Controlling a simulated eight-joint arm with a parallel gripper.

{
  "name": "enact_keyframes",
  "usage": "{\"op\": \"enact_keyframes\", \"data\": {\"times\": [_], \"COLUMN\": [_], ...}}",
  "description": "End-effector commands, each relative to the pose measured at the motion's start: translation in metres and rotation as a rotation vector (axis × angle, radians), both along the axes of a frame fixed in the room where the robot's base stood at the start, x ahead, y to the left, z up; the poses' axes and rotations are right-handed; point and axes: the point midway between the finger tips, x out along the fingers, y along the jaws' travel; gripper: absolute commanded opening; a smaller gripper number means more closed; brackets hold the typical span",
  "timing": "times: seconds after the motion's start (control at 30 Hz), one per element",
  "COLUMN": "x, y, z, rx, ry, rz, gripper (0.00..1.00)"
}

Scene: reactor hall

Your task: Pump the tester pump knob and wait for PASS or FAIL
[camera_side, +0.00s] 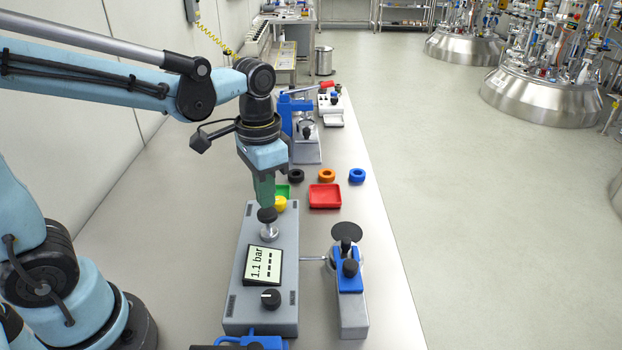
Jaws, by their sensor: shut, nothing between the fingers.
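The tester (235,300) is a grey box on the bench. Its screen (262,266) reads 1.1 bar with a row of dashes beside it; neither PASS nor FAIL shows. The black pump knob (267,215) stands on a metal stem at the tester's far end. My gripper (266,203) points down with its shut, greenish fingers right above the knob, at or very near its top. I cannot tell whether they touch. A black dial (271,299) sits at the tester's near end.
A blue and grey fixture (352,310) with black knobs stands right of the tester, joined to it by a thin tube. A blue press (296,110) stands farther back.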

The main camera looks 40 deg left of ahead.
Motion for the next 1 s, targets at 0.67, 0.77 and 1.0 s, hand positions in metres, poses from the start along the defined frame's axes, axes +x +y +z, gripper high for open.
{"op": "enact_keyframes", "data": {"times": [0.67, 0.77, 1.0], "x": [0.001, 0.001, 0.0], "y": [0.0, 0.0, 0.0], "z": [-0.01, -0.013, -0.019], "rx": [0.0, 0.0, 0.0], "ry": [0.0, 0.0, 0.0], "rz": [0.0, 0.0, 0.0], "gripper": [0.0, 0.0, 0.0]}}
